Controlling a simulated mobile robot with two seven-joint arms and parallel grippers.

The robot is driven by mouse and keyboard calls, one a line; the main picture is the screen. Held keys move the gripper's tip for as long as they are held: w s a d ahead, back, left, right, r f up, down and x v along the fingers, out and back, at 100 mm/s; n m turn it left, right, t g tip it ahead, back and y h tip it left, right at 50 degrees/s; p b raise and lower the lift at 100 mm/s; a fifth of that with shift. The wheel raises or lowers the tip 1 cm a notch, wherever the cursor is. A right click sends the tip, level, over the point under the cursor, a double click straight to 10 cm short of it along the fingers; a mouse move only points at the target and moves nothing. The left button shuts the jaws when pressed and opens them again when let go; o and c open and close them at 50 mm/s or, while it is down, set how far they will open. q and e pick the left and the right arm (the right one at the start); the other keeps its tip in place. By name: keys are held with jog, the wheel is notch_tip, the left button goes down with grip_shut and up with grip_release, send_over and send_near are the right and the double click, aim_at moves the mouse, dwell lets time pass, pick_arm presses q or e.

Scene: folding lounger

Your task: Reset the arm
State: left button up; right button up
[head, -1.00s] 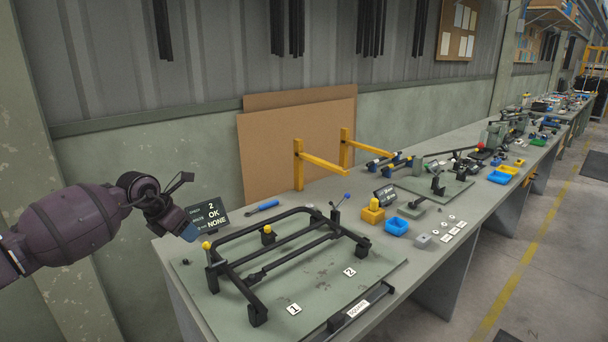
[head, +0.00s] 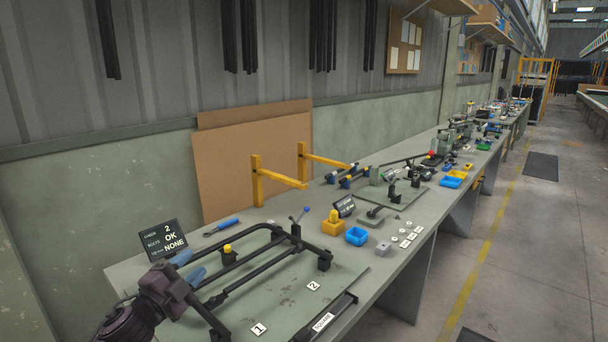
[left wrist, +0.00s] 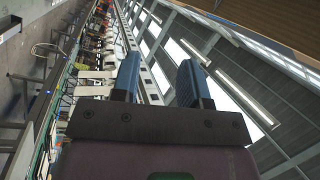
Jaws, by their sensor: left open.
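My left gripper (head: 188,267) is at the lower left of the head view, over the left end of the black tubular frame (head: 262,264). Its two blue fingers are apart with nothing between them. In the left wrist view the open fingers (left wrist: 157,82) point away along the hall, with roof windows behind them. Whether the gripper touches the frame I cannot tell. The frame lies on a green board (head: 290,290) with plates numbered 1 and 2. My right gripper is not in view.
A blue-handled tool (head: 222,226), yellow brackets (head: 258,180), a blue bin (head: 356,236) and a yellow block (head: 333,223) are on the bench. The floor at right is clear.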

pick_arm(q)
jog(key=s+a+f+n+g+y, duration=0.2)
jog(key=s+f+n, duration=0.6)
jog(key=s+f, duration=0.6)
jog(key=s+a+f+n+g+y, duration=0.1)
jog(key=s+f+n+g+y, duration=0.3)
jog(key=s+f, duration=1)
jog(key=s+n+y, duration=0.2)
jog(key=n, duration=0.2)
jog(key=shift+s+a+n, duration=0.15)
jog(key=shift+a+n, duration=0.25)
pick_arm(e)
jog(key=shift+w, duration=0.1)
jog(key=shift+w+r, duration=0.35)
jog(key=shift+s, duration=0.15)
